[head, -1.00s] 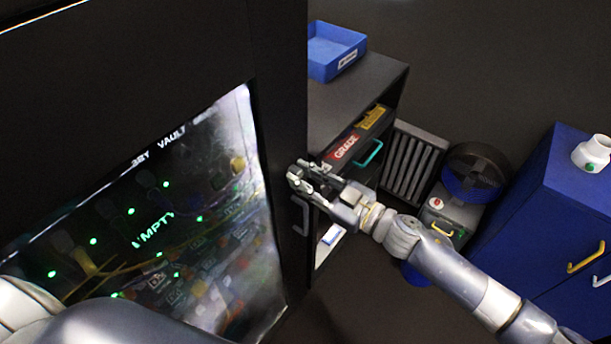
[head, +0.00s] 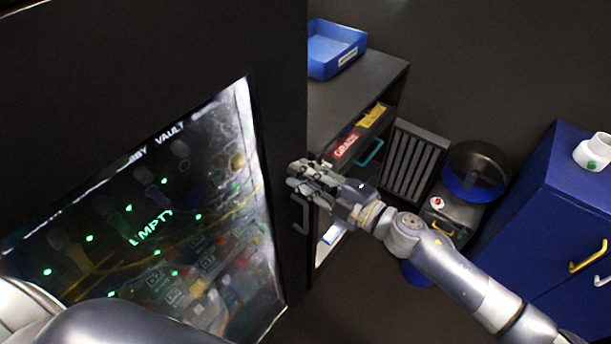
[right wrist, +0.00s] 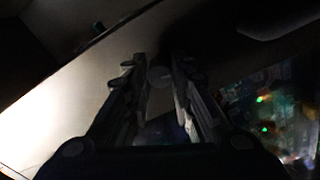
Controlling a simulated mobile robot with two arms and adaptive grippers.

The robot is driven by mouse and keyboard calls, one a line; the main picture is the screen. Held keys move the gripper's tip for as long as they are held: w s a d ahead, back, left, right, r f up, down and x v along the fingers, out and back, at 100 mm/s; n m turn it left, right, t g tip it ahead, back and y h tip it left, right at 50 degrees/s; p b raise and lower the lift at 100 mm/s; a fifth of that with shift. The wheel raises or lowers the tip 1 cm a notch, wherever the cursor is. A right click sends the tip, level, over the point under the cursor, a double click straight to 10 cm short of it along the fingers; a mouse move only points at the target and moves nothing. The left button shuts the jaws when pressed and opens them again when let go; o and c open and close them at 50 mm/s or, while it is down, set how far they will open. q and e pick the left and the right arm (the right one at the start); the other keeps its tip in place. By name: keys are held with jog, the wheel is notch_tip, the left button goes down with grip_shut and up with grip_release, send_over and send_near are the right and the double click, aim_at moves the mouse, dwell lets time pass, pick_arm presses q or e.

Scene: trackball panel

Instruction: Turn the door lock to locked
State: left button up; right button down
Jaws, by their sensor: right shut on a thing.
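The dark vault door (head: 275,60) fills the left of the head view. It has a glass window with green lights and the word EMPTY. My right gripper (head: 297,176) is at the door's right edge, above the door's pull handle (head: 302,215). Its fingers hide the door lock in the head view. In the right wrist view, a small round grey knob, seemingly the door lock (right wrist: 160,76), sits between the fingers, and the gripper is shut on it. Whether the lock reads locked cannot be seen. My left arm shows at the lower left; its gripper is out of view.
A dark shelf unit (head: 375,72) with a blue tray (head: 335,50) on top stands behind the right gripper. A slatted panel (head: 411,158), a round bin (head: 477,170) and a blue cabinet (head: 530,215) stand to the right.

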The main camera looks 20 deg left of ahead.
jog(key=shift+n, duration=1)
jog(key=c, duration=1.4)
grip_release()
jog(key=shift+d, duration=0.1)
jog(key=v, duration=1.2)
